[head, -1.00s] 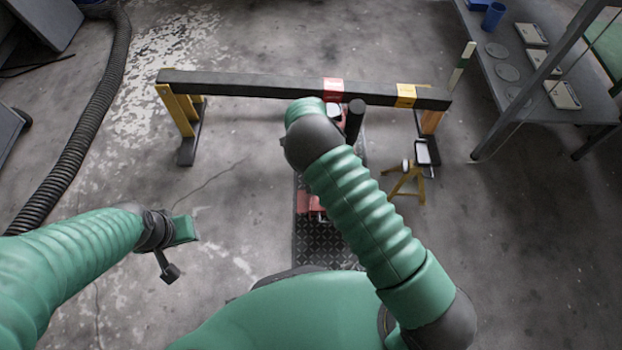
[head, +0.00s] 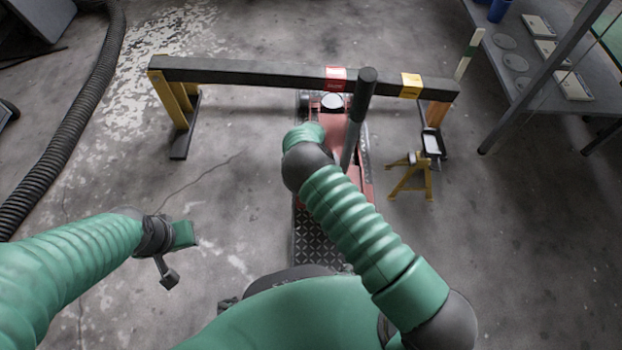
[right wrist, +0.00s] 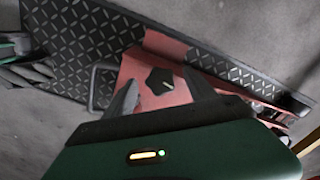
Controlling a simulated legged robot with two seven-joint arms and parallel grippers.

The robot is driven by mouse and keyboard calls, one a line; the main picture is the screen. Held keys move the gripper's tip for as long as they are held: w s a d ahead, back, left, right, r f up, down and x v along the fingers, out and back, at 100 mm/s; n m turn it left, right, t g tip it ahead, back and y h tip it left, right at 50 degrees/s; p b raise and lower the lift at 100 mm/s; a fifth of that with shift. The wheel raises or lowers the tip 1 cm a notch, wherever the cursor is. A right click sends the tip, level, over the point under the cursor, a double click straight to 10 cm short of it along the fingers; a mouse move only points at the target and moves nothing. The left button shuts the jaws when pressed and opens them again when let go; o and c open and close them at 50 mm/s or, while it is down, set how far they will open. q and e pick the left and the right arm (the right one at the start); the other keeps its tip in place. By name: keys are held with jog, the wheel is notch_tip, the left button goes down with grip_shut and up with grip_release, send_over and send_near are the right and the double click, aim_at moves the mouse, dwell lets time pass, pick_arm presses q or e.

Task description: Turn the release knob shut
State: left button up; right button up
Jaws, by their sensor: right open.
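The release knob (right wrist: 160,82) is a dark, five-sided knob with a small pale mark, on the red body of the floor jack (right wrist: 182,55) in the right wrist view. My right gripper (right wrist: 161,76) is open, with its two dark fingers on either side of the knob in that view. I cannot tell whether they touch it. In the head view my right arm hides the knob and the right gripper. The jack (head: 334,108) lies under the beam there, with its dark-topped handle (head: 358,115) standing up. My left gripper (head: 178,257) is open and empty over the floor.
A dark beam (head: 250,74) with red and yellow bands spans the jack on yellow stands. A small yellow jack stand (head: 411,174) stands to the right. A grey bench (head: 517,95) is at the far right; a black hose (head: 62,150) lies at the left.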

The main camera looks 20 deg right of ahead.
jog(key=c, duration=1.4)
jog(key=m+p, duration=0.1)
jog(key=t+p, duration=0.1)
jog(key=p, duration=0.1)
jog(key=shift+s+r+m, duration=0.2)
jog(key=shift+r+m, duration=0.2)
jog(key=shift+f+m+t+p, duration=0.1)
jog(key=shift+m+t+p, duration=0.25)
jog(key=shift+p, duration=0.3)
jog(key=shift+f+m+t, duration=0.35)
jog(key=shift+m+t, duration=0.1)
jog(key=shift+m, duration=0.1)
jog(key=o, duration=1.4)
